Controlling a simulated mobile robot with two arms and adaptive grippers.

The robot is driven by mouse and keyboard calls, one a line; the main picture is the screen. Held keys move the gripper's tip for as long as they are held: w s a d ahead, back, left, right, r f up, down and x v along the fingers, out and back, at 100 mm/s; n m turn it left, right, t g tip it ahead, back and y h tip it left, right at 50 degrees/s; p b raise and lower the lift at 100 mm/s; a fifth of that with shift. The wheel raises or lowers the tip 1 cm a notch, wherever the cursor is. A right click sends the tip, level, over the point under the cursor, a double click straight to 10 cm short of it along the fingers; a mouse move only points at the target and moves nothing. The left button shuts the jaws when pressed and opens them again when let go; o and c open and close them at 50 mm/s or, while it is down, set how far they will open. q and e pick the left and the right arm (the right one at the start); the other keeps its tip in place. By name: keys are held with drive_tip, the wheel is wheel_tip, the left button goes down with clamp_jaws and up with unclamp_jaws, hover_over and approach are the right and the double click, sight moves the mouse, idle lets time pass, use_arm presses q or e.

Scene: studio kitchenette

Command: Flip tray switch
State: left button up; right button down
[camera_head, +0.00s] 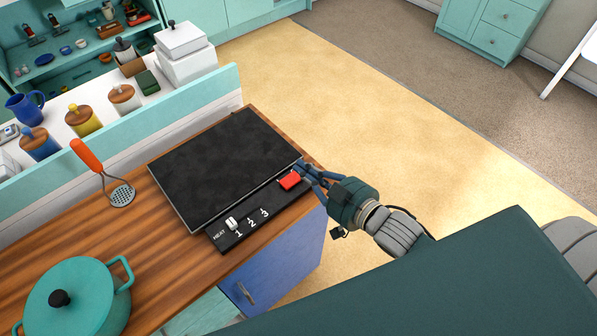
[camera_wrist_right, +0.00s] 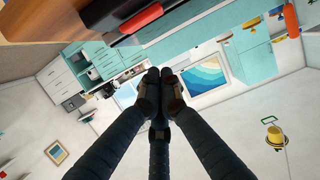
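The warming tray has a flat black top (camera_head: 228,160) and lies on the wooden counter. Its dark front strip carries a red switch (camera_head: 289,180) at the right end and a white slider (camera_head: 231,223) beside the HEAT 1-2-3 marks. My right gripper (camera_head: 308,172) is at the tray's right front corner, with its fingertips close beside the red switch; whether they touch it I cannot tell. In the right wrist view its fingers (camera_wrist_right: 155,78) are together and hold nothing, and the red switch (camera_wrist_right: 140,18) shows above them. My left gripper is not in view.
A teal pot (camera_head: 75,300) stands at the counter's near left. A masher with an orange handle (camera_head: 86,155) stands left of the tray. A low teal partition (camera_head: 120,123) runs behind, with jars (camera_head: 83,120) beyond. Open floor (camera_head: 380,110) lies to the right.

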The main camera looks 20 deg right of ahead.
sight(299, 184)
drive_tip(key=shift+x, duration=1.05)
wheel_tip(299, 184, down, 2)
drive_tip(key=shift+w+f, duration=0.15)
drive_tip(key=shift+f, duration=0.9)
drive_tip(key=shift+d+f+m+p, duration=0.15)
drive_tip(key=shift+f+m+p, duration=0.15)
drive_tip(key=shift+f+m, duration=0.2)
drive_tip(key=shift+r, duration=0.15)
drive_tip(key=r+p, duration=0.4)
drive_tip(key=shift+w+d+r, duration=0.1)
drive_tip(key=shift+w+d, duration=0.1)
drive_tip(key=shift+d, duration=0.05)
drive_tip(key=b+v, duration=0.1)
drive_tip(key=v, duration=0.9)
drive_tip(key=shift+d+f+b, duration=0.25)
drive_tip(key=shift+d+b, duration=0.1)
drive_tip(key=shift+b, duration=0.05)
